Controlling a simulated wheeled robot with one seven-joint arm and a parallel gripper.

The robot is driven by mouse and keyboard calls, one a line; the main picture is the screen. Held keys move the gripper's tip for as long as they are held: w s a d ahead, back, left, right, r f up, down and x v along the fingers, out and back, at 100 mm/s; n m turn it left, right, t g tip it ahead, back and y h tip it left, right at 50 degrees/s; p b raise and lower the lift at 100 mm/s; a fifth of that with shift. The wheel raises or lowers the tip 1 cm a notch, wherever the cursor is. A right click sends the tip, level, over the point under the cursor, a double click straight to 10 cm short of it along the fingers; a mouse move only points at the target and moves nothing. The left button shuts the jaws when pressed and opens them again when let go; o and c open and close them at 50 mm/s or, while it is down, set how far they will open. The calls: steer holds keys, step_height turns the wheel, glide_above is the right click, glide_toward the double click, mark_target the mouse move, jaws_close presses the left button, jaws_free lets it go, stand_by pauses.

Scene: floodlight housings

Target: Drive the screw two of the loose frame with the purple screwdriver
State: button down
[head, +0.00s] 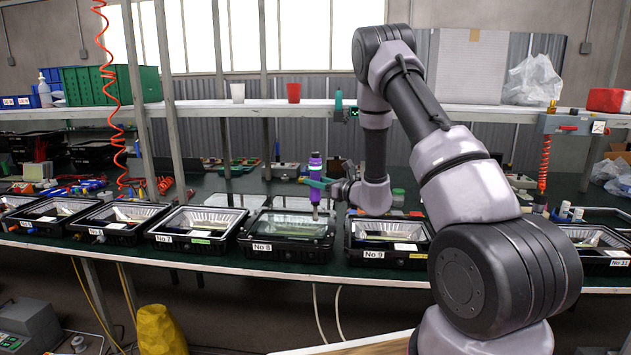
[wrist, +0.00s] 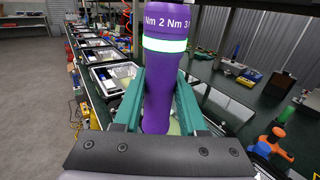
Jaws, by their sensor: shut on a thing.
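My gripper (head: 318,184) is shut on the purple screwdriver (head: 315,166), which stands upright in its jaws. In the wrist view the screwdriver (wrist: 160,70) shows a pale green band and printed Nm marks, and the green fingers of my gripper (wrist: 158,105) press on both its sides. In the head view its lower end is over the right part of the housing marked No 8 (head: 262,247), which has a glass-topped frame (head: 290,226). I cannot tell whether the tip touches a screw. The screws are too small to make out, and the tip is hidden in the wrist view.
Housings No 7 (head: 165,239) and No 9 (head: 374,254) stand close on either side along the bench's front edge. Red coiled hoses (head: 113,100) hang at left and right. A shelf (head: 240,106) with cups runs behind. Loose tools lie on the dark bench top.

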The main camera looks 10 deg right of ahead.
mark_target(316, 205)
steer(key=shift+f, duration=4.7)
stand_by(0.8)
steer(key=shift+r, duration=0.15)
steer(key=shift+r, duration=4.75)
